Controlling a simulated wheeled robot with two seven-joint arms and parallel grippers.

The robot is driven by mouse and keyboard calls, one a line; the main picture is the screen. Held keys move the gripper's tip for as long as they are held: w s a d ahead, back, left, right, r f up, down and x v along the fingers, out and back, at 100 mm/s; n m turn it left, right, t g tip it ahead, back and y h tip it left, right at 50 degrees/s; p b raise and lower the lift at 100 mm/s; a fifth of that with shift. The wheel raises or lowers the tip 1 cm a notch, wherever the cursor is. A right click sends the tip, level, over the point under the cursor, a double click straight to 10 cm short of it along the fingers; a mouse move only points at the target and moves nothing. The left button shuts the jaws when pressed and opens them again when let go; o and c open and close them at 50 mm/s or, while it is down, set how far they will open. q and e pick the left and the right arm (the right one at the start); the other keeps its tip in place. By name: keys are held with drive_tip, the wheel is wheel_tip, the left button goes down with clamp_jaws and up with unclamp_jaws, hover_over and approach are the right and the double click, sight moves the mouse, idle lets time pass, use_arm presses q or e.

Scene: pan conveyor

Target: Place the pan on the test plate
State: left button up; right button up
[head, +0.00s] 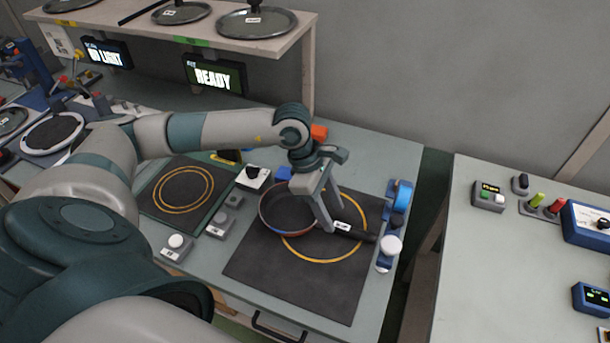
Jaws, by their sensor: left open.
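A dark pan (273,218) with a brownish rim rests over the upper left part of a black square plate (300,290) that bears a yellow ring. Its black handle (362,235), with a small white label, points right. A second black plate (157,209) with a double yellow ring lies to the left; I cannot tell which one is the test plate. My left gripper (329,228) is open, pointing down at the handle near the pan's right rim. Its fingers hide part of pan and handle; contact is unclear. My right gripper is not in view.
A shelf (300,35) with lids overhangs the back. Small button boxes (176,247) stand between the plates. A blue fixture with a white knob (391,245) stands right of the ring plate. A gap separates this bench from the right-hand table (500,270).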

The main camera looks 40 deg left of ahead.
sight(338, 225)
use_arm(q)
drive_tip(key=shift+w+d+f+p, duration=0.1)
drive_tip(key=shift+f+p, duration=0.25)
drive_tip(key=shift+p, duration=0.1)
drive_tip(key=p+x, duration=0.1)
drive_tip(key=x, duration=0.2)
drive_tip(key=shift+w+p, duration=0.2)
drive_tip(key=shift+p, duration=0.15)
drive_tip(key=shift+w+f, duration=0.1)
drive_tip(key=shift+f, duration=0.65)
drive_tip(key=shift+c, duration=0.4)
clamp_jaws()
